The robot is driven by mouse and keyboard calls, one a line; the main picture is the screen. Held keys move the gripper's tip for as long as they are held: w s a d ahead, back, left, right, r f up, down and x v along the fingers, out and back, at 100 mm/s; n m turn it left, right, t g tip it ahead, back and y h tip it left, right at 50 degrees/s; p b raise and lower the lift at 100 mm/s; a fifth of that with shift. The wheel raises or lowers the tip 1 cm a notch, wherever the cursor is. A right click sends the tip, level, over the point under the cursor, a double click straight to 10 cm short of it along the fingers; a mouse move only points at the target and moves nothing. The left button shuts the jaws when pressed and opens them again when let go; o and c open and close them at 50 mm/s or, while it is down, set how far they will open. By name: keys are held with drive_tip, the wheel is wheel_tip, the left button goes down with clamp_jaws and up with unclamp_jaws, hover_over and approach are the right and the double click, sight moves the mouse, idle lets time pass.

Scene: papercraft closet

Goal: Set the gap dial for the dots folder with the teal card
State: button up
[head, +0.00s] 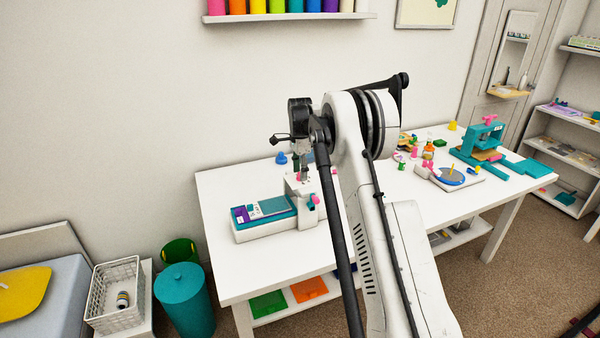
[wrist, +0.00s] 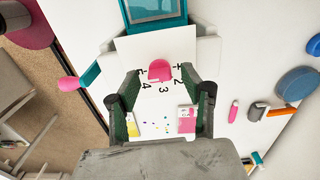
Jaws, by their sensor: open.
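The pink gap dial (wrist: 159,71) sits on a white face of the machine (wrist: 210,55) in the wrist view. Dark numbers 1 to 5 run around its lower side, with 3 nearest my gripper. My gripper (wrist: 160,76) is open, its two dark green fingers on either side of the dial. Whether they touch it I cannot tell. A white patch with small coloured dots (wrist: 155,125) shows between the fingers, with a yellow-edged card (wrist: 131,128) and a pink-and-white card (wrist: 187,120) beside it. In the head view the machine (head: 250,232) has a teal and purple top. I cannot single out the teal card.
A pink side knob (wrist: 69,84) sticks out left of the dial, near the table edge. In the head view my arm hides the table's middle. A teal press (head: 483,142) and a blue round pad (head: 451,176) stand on the right part of the white table (head: 232,180).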

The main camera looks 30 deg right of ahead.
drive_tip(key=shift+f, duration=0.3)
clamp_jaws()
